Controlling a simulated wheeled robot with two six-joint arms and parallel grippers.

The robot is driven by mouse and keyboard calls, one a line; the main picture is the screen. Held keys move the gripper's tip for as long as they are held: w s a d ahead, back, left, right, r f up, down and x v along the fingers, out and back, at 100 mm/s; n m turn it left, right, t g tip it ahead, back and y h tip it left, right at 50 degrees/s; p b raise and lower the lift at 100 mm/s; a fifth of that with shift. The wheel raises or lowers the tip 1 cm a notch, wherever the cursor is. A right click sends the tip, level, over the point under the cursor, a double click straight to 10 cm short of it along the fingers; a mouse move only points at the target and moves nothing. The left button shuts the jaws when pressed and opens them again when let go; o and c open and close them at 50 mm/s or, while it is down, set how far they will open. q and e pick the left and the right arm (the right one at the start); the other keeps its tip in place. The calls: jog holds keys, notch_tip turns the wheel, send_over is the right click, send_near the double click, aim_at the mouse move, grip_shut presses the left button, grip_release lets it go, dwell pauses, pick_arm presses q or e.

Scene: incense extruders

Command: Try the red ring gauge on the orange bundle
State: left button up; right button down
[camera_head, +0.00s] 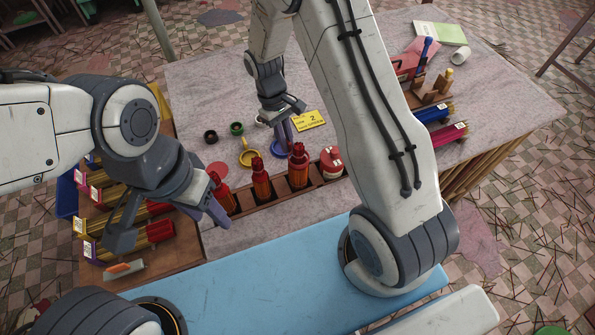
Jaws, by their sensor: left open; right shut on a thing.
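My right gripper (286,138) points down just behind the orange bundle's top. No red ring gauge can be clearly made out. My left gripper (168,222) is open and empty, beside the rack's left end.
A yellow card (309,120) is near my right gripper. Bundle trays line both sides. My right arm hides part of the table's right half.

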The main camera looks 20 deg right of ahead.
jog(key=shift+r+p, duration=3.75)
jog(key=shift+r, duration=1.05)
